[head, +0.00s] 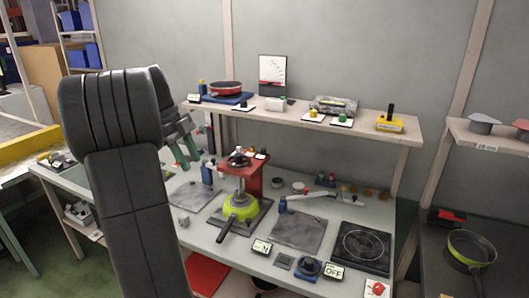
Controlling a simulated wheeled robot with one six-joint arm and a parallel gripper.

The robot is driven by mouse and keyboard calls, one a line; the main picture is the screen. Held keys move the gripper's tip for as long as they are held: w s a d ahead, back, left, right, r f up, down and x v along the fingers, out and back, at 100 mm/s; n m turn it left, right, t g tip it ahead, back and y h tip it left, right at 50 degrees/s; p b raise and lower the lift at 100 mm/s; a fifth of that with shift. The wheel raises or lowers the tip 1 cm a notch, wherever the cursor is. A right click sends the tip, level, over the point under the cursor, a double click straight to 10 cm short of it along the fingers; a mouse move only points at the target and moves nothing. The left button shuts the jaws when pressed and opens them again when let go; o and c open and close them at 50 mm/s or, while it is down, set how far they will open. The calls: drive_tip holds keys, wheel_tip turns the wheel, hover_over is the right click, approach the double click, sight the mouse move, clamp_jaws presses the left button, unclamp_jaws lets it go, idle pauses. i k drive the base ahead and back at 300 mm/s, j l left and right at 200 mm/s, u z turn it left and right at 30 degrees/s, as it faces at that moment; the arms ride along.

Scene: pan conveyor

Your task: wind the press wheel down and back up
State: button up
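The red press (254,178) stands on the bench near the middle of the head view. Its dark press wheel (239,159) sits at the top. A lime-green pan (240,207) with a dark handle lies on the press base, under the press's spindle. My gripper (188,156) shows left of the press, partly behind my large dark arm link. Its two greenish fingers point down and look apart, with nothing seen between them. It is clear of the wheel in the picture.
A shelf (355,128) above the bench holds a red pan (226,88) and small devices. A hob (362,246), an OFF sign (334,272) and a grey plate (298,230) lie right of the press. Another green pan (470,247) is at far right.

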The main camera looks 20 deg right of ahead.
sight(238, 157)
drive_tip(key=i+j+z, duration=0.15)
drive_tip(key=z, duration=0.25)
drive_tip(key=i+j+z, duration=0.25)
drive_tip(key=z, duration=0.15)
drive_tip(key=i+j+z, duration=0.25)
drive_tip(key=z, duration=0.15)
drive_tip(key=i+j+z, duration=0.15)
drive_tip(key=j+z, duration=0.25)
drive_tip(key=i+j, duration=0.1)
drive_tip(key=j, duration=0.3)
drive_tip(key=i+j, duration=0.1)
drive_tip(key=j, duration=0.25)
drive_tip(key=i+j+z, duration=0.1)
drive_tip(key=j, duration=0.3)
